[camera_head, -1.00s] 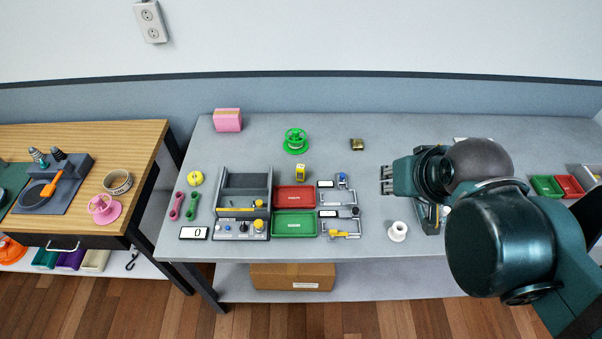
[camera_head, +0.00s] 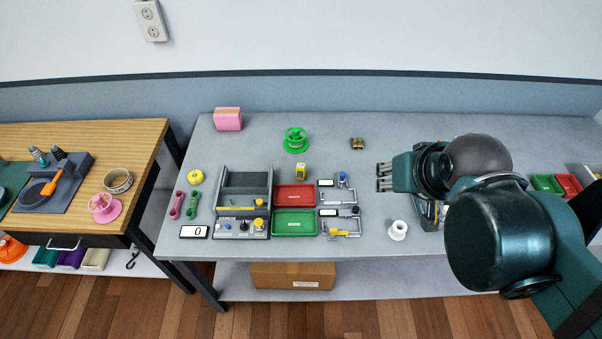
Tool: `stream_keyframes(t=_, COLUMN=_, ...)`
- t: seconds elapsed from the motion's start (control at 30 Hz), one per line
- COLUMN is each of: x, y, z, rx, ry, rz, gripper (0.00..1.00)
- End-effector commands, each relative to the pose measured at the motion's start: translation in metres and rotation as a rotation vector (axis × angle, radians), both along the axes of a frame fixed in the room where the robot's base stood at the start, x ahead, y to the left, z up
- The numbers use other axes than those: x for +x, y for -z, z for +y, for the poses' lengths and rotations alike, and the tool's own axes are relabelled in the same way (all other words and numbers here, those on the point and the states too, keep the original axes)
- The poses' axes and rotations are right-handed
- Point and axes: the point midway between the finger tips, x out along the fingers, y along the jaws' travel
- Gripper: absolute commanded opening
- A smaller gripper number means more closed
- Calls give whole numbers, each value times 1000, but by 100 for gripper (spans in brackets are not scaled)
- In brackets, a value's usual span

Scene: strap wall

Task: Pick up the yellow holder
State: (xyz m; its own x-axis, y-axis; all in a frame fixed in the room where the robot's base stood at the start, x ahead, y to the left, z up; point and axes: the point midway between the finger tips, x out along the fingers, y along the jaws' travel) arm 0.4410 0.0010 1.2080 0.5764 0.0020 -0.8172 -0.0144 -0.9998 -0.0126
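A small upright yellow piece (camera_head: 300,171) with a dark mark stands on the grey table just behind the red tray; it looks like the yellow holder, but it is small here. A round yellow object (camera_head: 196,177) lies farther left, left of the grey fixture. My gripper (camera_head: 384,177) is above the table, to the right of the yellow piece and well apart from it. Its fingers point left, look spread, and show nothing between them.
A red tray (camera_head: 294,205), a green tray (camera_head: 294,235) and a grey fixture (camera_head: 245,184) sit at the front middle. Small clamp fixtures (camera_head: 340,228) stand beside the trays. A green spool (camera_head: 295,146) and a brass piece (camera_head: 358,143) are behind. A white spool (camera_head: 397,231) stands in front.

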Motion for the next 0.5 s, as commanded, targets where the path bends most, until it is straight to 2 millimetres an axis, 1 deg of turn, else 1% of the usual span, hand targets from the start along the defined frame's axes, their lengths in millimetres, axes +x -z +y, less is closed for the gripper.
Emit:
stream_keyframes(t=0.27, x=20, y=-4, z=8, rx=69, ry=84, rz=38, gripper=35)
stream_keyframes(t=0.5, x=46, y=-4, z=20, rx=153, ry=199, rz=90, gripper=35)
